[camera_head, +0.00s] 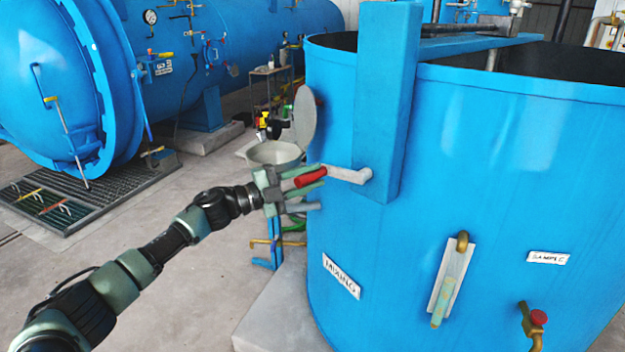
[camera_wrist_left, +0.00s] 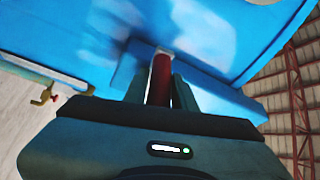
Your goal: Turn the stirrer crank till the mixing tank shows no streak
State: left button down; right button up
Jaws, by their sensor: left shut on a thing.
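The blue mixing tank (camera_head: 480,170), labelled MIXING, fills the right of the head view. Its stirrer crank has a pale arm (camera_head: 348,174) on the blue upright and a red handle (camera_head: 312,177) pointing left. My left gripper (camera_head: 308,188) is shut on the red handle, which also shows between its fingers in the left wrist view (camera_wrist_left: 161,75). A pale sight gauge (camera_head: 450,278) with a greenish lower part is on the tank front; I cannot make out streaks in it. The tank's inside is dark and mostly hidden. My right gripper is not in view.
A brass tap with a red knob (camera_head: 537,319) sits below the SAMPLE label (camera_head: 547,258). A grey lidded vessel (camera_head: 275,153) stands just behind my left gripper. The large blue autoclave (camera_head: 60,90) is at the back left.

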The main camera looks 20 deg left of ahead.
pick_arm(q)
jog(key=shift+w+a+r+p, duration=0.15)
jog(key=shift+r+p, duration=0.4)
jog(key=shift+r, duration=0.35)
jog(key=c, duration=1.1)
grip_release()
jog(key=shift+c, duration=0.2)
jog(key=shift+s+f, duration=0.15)
jog(key=shift+s, duration=0.05)
jog(key=r+b+v, duration=0.1)
jog(key=b+v, duration=0.1)
jog(key=v, duration=0.5)
jog(key=shift+s+f, duration=0.2)
jog(key=shift+f, duration=0.15)
jog(key=shift+a, duration=0.15)
